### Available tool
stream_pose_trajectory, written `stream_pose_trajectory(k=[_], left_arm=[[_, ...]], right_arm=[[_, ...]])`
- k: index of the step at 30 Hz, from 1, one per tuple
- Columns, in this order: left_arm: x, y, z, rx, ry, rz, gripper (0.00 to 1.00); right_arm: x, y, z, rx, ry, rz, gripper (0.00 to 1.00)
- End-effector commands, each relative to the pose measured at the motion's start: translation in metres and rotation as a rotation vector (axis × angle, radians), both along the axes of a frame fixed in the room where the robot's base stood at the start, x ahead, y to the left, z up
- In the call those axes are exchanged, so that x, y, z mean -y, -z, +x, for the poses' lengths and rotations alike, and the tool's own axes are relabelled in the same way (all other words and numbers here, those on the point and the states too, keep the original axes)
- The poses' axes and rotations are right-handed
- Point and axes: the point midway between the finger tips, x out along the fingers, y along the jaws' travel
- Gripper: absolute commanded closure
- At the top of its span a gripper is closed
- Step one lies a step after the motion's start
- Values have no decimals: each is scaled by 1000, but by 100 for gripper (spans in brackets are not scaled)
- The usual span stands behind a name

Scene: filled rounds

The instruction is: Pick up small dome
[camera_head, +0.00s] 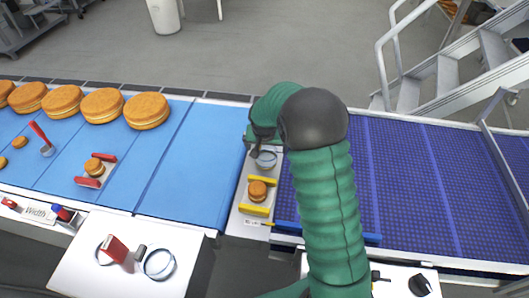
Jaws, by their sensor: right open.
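Several small brown domed rounds show; I cannot tell which one the task calls the small dome. One small round (257,190) sits between two yellow bars on a pale strip between the two belts. Another small round (94,167) sits between two red bars on the blue belt, and a further small round (20,142) lies at the left. My right gripper (257,150) is open, above the back part of the pale strip, behind the round between the yellow bars. It is partly hidden by my green arm. A ring (266,160) shows just below it. My left gripper is not in view.
Several large rounds (102,105) line the back of the light blue belt (195,170). A dark blue belt (420,190) lies to the right, mostly clear. A white table (130,285) at the front holds a red block (115,248) and rings (159,264). Metal stairs (447,80) stand behind.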

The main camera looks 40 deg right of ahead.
Motion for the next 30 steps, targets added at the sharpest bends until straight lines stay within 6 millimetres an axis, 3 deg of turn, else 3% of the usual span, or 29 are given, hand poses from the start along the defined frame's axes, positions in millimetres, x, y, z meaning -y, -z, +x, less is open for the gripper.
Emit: stream_pose_trajectory(k=[9,16,30], left_arm=[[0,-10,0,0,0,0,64],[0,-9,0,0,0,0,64],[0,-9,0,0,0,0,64]], right_arm=[[11,46,13,-2,0,1,0],[11,48,14,0,0,0,0],[11,48,14,-1,-1,0,62]])
